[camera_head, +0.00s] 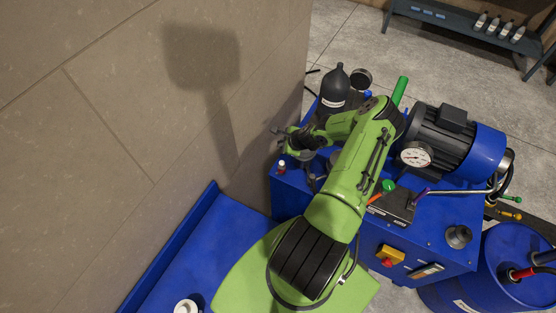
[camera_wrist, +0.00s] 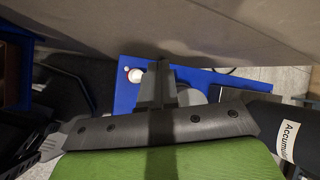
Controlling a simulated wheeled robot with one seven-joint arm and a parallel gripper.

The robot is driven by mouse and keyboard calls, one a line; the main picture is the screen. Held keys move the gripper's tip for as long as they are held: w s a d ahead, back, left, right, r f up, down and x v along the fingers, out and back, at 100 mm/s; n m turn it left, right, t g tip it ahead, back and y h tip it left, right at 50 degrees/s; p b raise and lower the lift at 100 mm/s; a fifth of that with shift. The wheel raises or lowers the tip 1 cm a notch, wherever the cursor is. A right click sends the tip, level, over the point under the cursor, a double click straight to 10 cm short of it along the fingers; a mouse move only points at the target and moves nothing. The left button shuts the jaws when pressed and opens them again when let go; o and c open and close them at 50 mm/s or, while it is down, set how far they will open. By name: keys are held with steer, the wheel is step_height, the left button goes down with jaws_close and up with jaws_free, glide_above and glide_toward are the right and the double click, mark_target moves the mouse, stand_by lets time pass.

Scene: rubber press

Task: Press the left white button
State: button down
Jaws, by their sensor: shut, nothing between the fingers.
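A small white button with a reddish base (camera_head: 281,168) sits on the left end of the blue machine top (camera_head: 290,182), near the wall. It also shows in the wrist view (camera_wrist: 135,75), just left of my fingers. My gripper (camera_head: 279,131) is above and apart from the button in the head view. In the wrist view my gripper (camera_wrist: 161,64) is shut and empty, with its fingertips over the blue top.
A brown tiled wall (camera_head: 130,120) stands close on the left. A black bottle (camera_head: 336,88) is behind my gripper and also shows at the right of the wrist view (camera_wrist: 292,135). A motor (camera_head: 440,135), a gauge (camera_head: 416,155) and a green knob (camera_head: 389,186) lie to the right.

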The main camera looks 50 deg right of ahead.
mark_target(283, 163)
steer(key=shift+f, duration=0.15)
step_height(283, 163, down, 9)
steer(key=b, duration=0.6)
stand_by(1.8)
steer(key=shift+f+b, duration=0.2)
steer(key=shift+b, duration=0.25)
